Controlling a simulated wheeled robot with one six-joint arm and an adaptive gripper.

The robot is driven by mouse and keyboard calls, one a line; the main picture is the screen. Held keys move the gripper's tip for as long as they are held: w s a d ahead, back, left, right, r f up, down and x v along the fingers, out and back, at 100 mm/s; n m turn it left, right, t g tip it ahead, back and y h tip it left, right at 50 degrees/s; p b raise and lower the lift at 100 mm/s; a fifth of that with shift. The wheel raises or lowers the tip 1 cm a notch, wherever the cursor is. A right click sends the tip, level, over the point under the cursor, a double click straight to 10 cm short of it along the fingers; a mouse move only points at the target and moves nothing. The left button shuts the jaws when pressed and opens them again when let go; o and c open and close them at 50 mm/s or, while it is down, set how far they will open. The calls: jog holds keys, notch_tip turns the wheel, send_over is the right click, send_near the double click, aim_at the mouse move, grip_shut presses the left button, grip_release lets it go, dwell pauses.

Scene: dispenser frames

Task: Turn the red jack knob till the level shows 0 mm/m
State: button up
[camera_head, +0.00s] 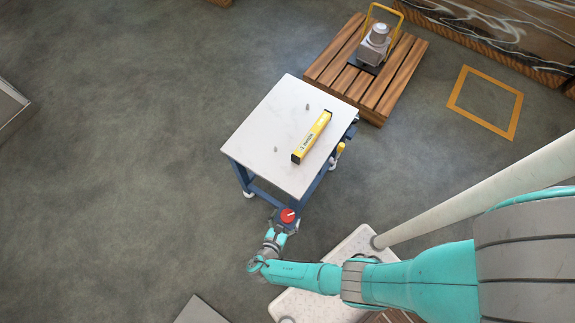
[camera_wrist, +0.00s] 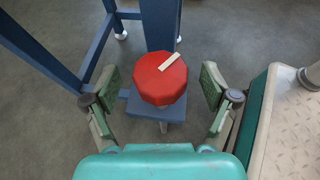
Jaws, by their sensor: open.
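The red jack knob (camera_wrist: 160,80) is many-sided with a white mark on its top. It sits on a blue bracket by a leg of the table, and shows in the head view (camera_head: 288,215) at the table's near corner. My gripper (camera_wrist: 158,88) is open, with one finger on each side of the knob and a gap on both sides. The yellow level (camera_head: 312,137) lies on the white tabletop (camera_head: 262,122) towards its right side. Its reading is too small to make out.
A wooden pallet (camera_head: 325,72) with a grey machine (camera_head: 375,45) stands behind the table. Two small grey pieces lie on the tabletop. A blue table leg (camera_wrist: 158,25) rises just beyond the knob. Open floor (camera_head: 120,150) lies to the left.

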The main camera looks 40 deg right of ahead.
jog(key=shift+x, duration=0.9)
jog(key=c, duration=1.2)
jog(key=shift+o, duration=0.2)
jog(key=shift+s+t, duration=0.1)
jog(key=shift+t, duration=0.2)
jog(key=n+t+y, duration=0.1)
jog(key=n+t, duration=0.1)
jog(key=n+t+y, duration=0.1)
jog(key=n+y, duration=0.1)
jog(key=shift+s+d+n+t+y, duration=0.1)
jog(key=shift+n+t+y, duration=0.2)
jog(key=shift+n+t, duration=0.1)
jog(key=shift+n+t+y, duration=1)
jog(key=shift+n+y, duration=1.1)
